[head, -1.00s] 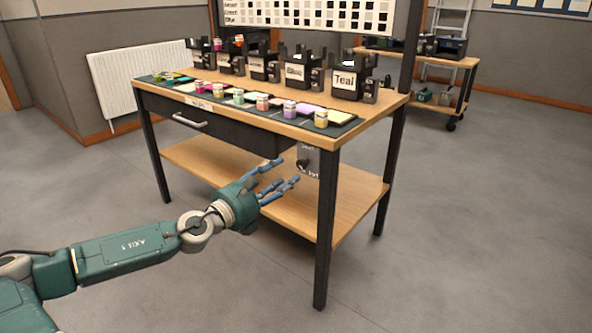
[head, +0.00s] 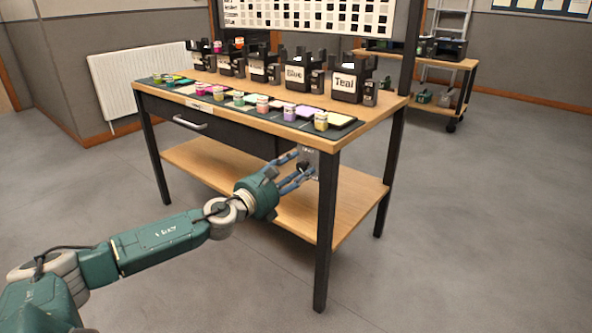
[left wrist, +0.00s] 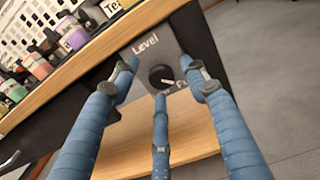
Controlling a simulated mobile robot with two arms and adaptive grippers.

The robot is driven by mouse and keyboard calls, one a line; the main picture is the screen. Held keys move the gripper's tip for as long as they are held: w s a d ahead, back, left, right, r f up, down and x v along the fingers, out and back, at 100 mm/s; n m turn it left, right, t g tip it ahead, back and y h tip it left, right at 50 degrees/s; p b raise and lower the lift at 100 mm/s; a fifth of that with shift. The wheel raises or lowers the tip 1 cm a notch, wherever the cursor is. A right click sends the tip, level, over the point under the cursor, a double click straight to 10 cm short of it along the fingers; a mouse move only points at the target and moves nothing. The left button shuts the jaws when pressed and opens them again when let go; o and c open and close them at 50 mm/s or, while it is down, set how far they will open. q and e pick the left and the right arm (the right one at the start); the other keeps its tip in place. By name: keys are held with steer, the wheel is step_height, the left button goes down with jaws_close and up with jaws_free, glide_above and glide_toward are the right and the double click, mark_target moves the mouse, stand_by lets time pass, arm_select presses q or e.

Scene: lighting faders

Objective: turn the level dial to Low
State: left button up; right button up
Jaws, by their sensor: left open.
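The level dial (left wrist: 161,76) is a round black knob on a grey panel (left wrist: 148,50) marked "Level", under the table's front edge. A pale pointer mark shows on the knob's lower right. Lettering below the knob is partly hidden by my fingers; "Fu" shows at the lower right. In the head view the dial (head: 303,167) is partly behind my fingers. My left gripper (head: 297,172) is open at the panel. In the left wrist view its blue fingers (left wrist: 160,85) spread around the knob's outline, with no clear contact. My right gripper is not in view.
The wooden table (head: 372,118) has a dark front leg (head: 324,235) close to the right of the panel and a lower shelf (head: 350,205). A drawer handle (head: 190,123) sticks out to the left. Jars and labelled dark holders stand on top. Floor in front is clear.

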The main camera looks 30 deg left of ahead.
arm_select(q)
steer(key=c, duration=1.1)
steer(key=shift+c, duration=0.2)
